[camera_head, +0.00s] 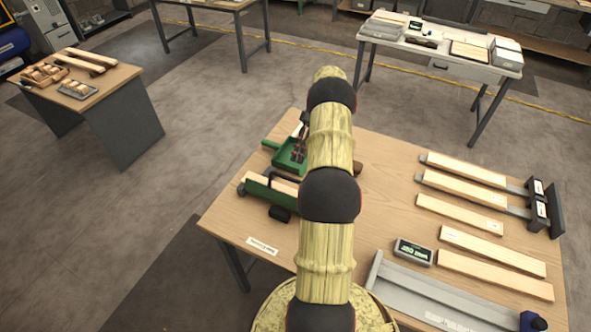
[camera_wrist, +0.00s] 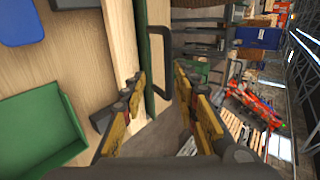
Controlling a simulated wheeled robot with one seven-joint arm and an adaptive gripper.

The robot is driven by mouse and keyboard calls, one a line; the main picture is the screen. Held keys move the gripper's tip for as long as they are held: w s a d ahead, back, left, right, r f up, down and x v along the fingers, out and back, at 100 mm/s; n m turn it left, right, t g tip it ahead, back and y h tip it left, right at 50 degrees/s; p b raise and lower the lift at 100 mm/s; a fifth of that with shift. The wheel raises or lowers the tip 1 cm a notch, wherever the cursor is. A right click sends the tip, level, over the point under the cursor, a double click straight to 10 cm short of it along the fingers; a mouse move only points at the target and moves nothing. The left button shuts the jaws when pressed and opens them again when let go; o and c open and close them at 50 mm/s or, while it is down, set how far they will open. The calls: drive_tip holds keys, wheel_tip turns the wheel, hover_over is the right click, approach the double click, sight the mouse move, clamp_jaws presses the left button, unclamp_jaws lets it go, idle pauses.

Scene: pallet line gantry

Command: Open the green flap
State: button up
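The green flap (camera_head: 268,193) is a long narrow panel at the left front of the wooden table in the head view, beside a pale board. In the wrist view the flap (camera_wrist: 141,45) shows as a thin upright green strip with a dark loop handle (camera_wrist: 168,40) on its right side. My gripper (camera_wrist: 158,80) has its yellow fingers spread apart. The handle's lower end shows between the fingertips; I cannot tell whether they touch it. In the head view my arm covers much of this area, and I cannot make out the gripper clearly.
A green tray (camera_head: 288,158) lies behind the flap. Several pale boards (camera_head: 460,215), a small display (camera_head: 413,252) and a grey channel (camera_head: 440,300) occupy the table's right side. The table middle (camera_head: 385,190) is bare. Other workbenches (camera_head: 120,85) stand apart across open floor.

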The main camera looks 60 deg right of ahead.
drive_tip(key=shift+v, duration=2.15)
drive_tip(key=shift+a+r, duration=0.1)
